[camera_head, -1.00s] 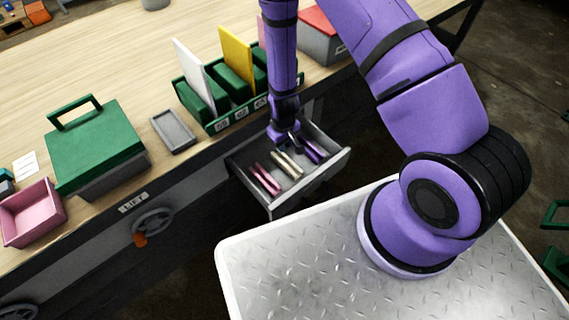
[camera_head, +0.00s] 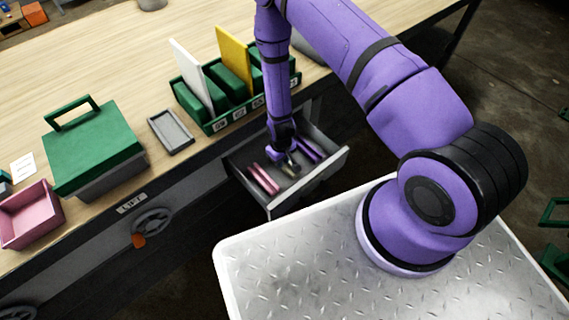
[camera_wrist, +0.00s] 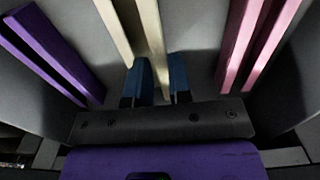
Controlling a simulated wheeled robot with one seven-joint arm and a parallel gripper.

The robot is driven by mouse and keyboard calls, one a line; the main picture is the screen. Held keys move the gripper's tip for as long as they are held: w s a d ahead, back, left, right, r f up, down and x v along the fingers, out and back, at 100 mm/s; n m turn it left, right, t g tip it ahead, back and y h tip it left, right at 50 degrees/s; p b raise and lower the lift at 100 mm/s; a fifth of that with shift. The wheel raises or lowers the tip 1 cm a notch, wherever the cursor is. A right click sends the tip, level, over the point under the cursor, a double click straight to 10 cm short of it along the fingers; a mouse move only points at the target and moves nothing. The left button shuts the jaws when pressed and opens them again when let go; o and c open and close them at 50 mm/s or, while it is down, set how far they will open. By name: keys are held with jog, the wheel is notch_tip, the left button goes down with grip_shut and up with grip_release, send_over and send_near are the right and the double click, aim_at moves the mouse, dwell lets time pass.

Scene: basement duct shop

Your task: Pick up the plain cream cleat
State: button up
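The plain cream cleat (camera_head: 288,172) lies in the open grey drawer (camera_head: 335,160), between a pink cleat (camera_head: 264,179) and a purple cleat (camera_head: 308,149). My gripper (camera_head: 291,162) is down in the drawer over the cream cleat and hides part of it. In the wrist view, the cream cleat (camera_wrist: 149,30) runs down from the top edge to my gripper's two blue fingertips (camera_wrist: 160,80). The fingers stand apart, with a cream strip showing between them. I cannot tell whether they touch it. The pink cleat (camera_wrist: 243,45) and purple cleat (camera_wrist: 45,55) stand clear on either side.
The drawer's walls stand close around my gripper. On the bench are a green rack (camera_head: 212,126) with upright panels, a grey tray (camera_head: 170,131), a green-lidded box (camera_head: 95,145) and a pink bin (camera_head: 30,213).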

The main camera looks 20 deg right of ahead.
jog(key=shift+f, duration=0.7)
jog(key=shift+c, duration=0.2)
grip_shut()
jog(key=shift+r, duration=0.15)
